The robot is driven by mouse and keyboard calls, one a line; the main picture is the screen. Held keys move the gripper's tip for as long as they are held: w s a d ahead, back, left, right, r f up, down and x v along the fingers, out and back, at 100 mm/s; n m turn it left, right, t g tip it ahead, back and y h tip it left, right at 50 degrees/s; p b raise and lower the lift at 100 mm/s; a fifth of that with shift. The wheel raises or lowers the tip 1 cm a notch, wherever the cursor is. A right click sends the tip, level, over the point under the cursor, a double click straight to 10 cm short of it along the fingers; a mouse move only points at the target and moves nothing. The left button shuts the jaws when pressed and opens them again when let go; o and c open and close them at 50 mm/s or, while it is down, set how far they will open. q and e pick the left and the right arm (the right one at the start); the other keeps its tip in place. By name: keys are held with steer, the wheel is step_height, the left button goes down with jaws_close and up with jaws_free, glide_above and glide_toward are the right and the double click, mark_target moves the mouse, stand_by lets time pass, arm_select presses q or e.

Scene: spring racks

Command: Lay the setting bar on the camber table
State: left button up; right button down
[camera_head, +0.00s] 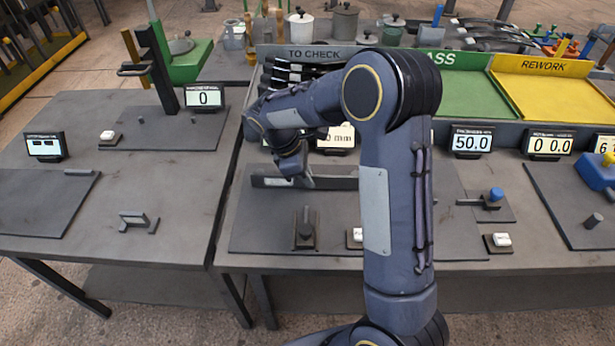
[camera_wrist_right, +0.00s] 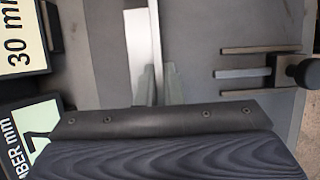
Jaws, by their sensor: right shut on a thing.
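My right gripper (camera_head: 300,178) is low over the dark plate of the middle table, which I take to be the camber table (camera_head: 260,232). In the right wrist view its fingers (camera_wrist_right: 160,85) are shut on a long, thin grey bar (camera_wrist_right: 155,40), which looks like the setting bar. The bar runs away from the fingers, beside a pale strip (camera_wrist_right: 138,45). In the head view a dark bar with a lighter patch (camera_head: 272,182) shows at the gripper, partly hidden by my arm. I cannot tell whether it touches the plate. My left gripper is out of view.
A pronged fixture with a knob (camera_wrist_right: 290,70) stands right of the gripper in the wrist view. A camber display (camera_wrist_right: 35,130) is at left. A clamp block (camera_head: 305,230) and a white button (camera_head: 355,236) stand near the front. TO CHECK (camera_head: 313,55) and REWORK (camera_head: 542,66) trays are behind.

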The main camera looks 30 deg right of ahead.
steer(key=shift+w+d, duration=0.15)
steer(key=shift+w, duration=0.2)
stand_by(0.4)
steer(key=shift+f, duration=0.15)
stand_by(0.3)
steer(key=c, duration=1)
jaws_free()
steer(key=shift+f, duration=0.1)
step_height(320, 180, up, 8)
steer(key=p, duration=0.7)
steer(key=shift+s, duration=0.1)
